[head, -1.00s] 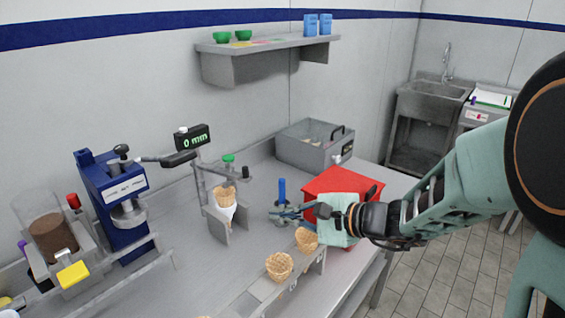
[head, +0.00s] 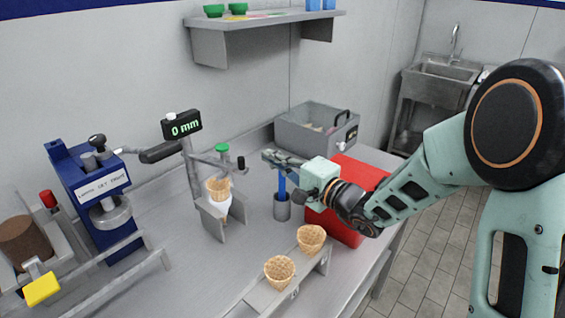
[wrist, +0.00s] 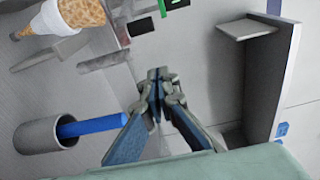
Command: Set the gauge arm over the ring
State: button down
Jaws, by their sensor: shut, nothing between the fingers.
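The gauge has a grey post, a black display reading 0 mm (head: 182,124) and a thin grey gauge arm (head: 208,160) reaching right. The arm carries a green knob (head: 222,149) and has a dark tip (head: 240,163). Below it a waffle cone (head: 218,187) in a white sleeve stands in a grey bracket (head: 212,222). The cone also shows in the wrist view (wrist: 82,12). The ring is not clearly visible. I cannot tell if the arm is directly above the cone. My gripper (head: 268,155) is shut and empty, raised right of the dark tip; its fingers also show in the wrist view (wrist: 158,76).
A grey pot (head: 282,210) with a blue-handled tool (head: 282,184) stands just below my gripper. A red box (head: 345,228) is under my wrist. Two cones stand in a front rack (head: 265,298). A grey bin (head: 310,140) is behind; a blue press (head: 88,195) is left.

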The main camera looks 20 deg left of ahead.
jog(key=a, duration=0.1)
jog(key=s+a, duration=0.1)
jog(key=s+a+p, duration=0.1)
jog(key=a, duration=0.1)
jog(key=shift+s, duration=0.25)
jog(key=shift+f+b, duration=0.15)
jog(key=shift+b, duration=0.15)
